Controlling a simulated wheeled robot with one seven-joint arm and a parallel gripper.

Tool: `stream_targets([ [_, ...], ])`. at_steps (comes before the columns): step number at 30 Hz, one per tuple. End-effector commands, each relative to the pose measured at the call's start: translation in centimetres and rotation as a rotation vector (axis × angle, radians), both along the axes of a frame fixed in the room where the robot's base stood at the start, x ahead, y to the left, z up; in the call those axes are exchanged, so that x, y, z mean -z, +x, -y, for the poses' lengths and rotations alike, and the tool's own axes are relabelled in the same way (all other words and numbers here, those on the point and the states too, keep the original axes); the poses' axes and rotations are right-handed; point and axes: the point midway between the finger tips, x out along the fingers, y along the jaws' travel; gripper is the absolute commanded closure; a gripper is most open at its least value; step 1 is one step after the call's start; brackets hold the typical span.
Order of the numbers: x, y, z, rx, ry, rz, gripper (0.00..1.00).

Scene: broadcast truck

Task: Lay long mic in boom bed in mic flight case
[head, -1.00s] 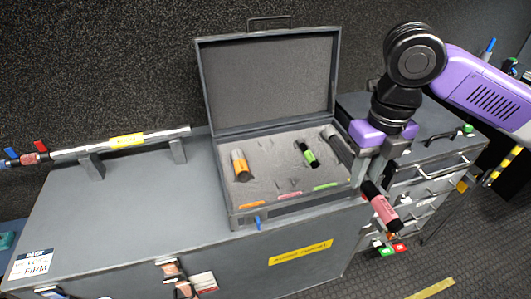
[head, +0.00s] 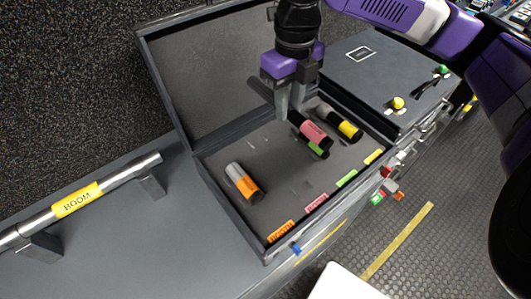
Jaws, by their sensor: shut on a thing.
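My gripper (head: 290,104) is shut on a long dark mic with a pink band (head: 315,135). It holds the mic above the open mic flight case (head: 228,220), tilted in the picture, with the banded end toward the lower right. The dark other end (head: 260,89) shows left of the fingers, in front of the lid. In the grey foam lie an orange-banded mic (head: 243,183), a green-banded mic (head: 320,152) partly hidden by the held mic, and a yellow-banded mic (head: 340,122). The foam behind the pink label (head: 316,203) shows no mic.
Orange (head: 281,232), green (head: 346,178) and yellow (head: 373,157) labels line the case's front edge. The raised lid (head: 205,75) stands behind. A boom pole (head: 120,178) rests on brackets at left. A closed dark case (head: 385,65) stands at right.

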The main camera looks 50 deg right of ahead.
Motion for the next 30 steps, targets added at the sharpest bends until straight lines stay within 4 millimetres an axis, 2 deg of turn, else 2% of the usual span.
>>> stream_targets([
  [5,2.9,-0.1,0.0,0.0,0.002,-0.003,1.0],
  [18,13.2,-0.1,0.0,0.002,0.003,-0.002,1.0],
  [21,14.6,-0.1,0.0,0.002,0.002,-0.002,1.0],
  [30,16.8,-0.1,0.0,0.0,0.001,-0.002,1.0],
])
